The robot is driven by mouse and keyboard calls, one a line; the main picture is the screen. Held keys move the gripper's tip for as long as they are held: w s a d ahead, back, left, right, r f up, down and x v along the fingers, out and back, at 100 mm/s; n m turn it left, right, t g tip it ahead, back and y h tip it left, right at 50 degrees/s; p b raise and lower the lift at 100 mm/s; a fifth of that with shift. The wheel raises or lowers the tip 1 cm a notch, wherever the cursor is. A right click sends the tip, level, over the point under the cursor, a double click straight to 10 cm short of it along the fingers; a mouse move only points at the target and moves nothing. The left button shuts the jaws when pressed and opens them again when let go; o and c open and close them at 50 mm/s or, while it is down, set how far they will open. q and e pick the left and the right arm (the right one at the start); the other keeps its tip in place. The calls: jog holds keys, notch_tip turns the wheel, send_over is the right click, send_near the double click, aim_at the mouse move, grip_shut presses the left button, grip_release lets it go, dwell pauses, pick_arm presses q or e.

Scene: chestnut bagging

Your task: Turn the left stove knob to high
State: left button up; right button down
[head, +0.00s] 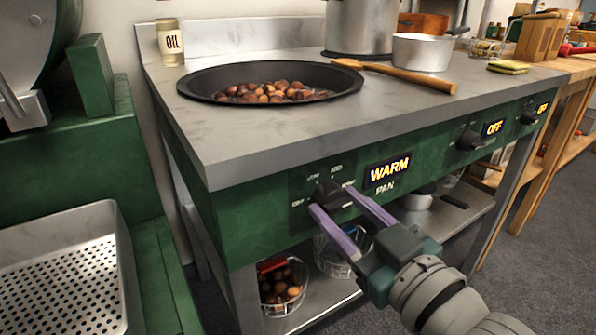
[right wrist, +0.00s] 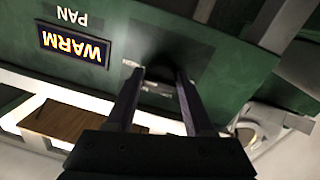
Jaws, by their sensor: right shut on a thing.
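The left stove knob (head: 327,191) is black and sits on the green front panel, below the pan. The display (head: 388,171) beside it reads WARM, with PAN under it; this display also shows upside down in the right wrist view (right wrist: 75,46). My right gripper (head: 332,199) is shut on the left knob, with one purple finger on each side. In the right wrist view, the fingers (right wrist: 159,78) reach the panel, and the knob between them is dark and hard to make out. My left gripper is not in view.
Two more knobs, the nearer one (head: 469,138) beside an OFF display (head: 494,128), are farther right. Wire baskets (head: 284,287) stand on the shelf below.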

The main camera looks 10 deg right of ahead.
jog(key=shift+f, duration=0.15)
dwell(0.3)
jog(key=c, duration=0.7)
grip_release()
jog(key=shift+c, duration=0.2)
jog(key=o, duration=0.4)
jog(key=shift+s, duration=0.1)
jog(key=p+v, duration=0.2)
jog(key=v, duration=0.7)
jog(key=shift+s+d+p, duration=0.1)
jog(key=shift+s+p, duration=0.25)
jog(key=shift+s, duration=0.05)
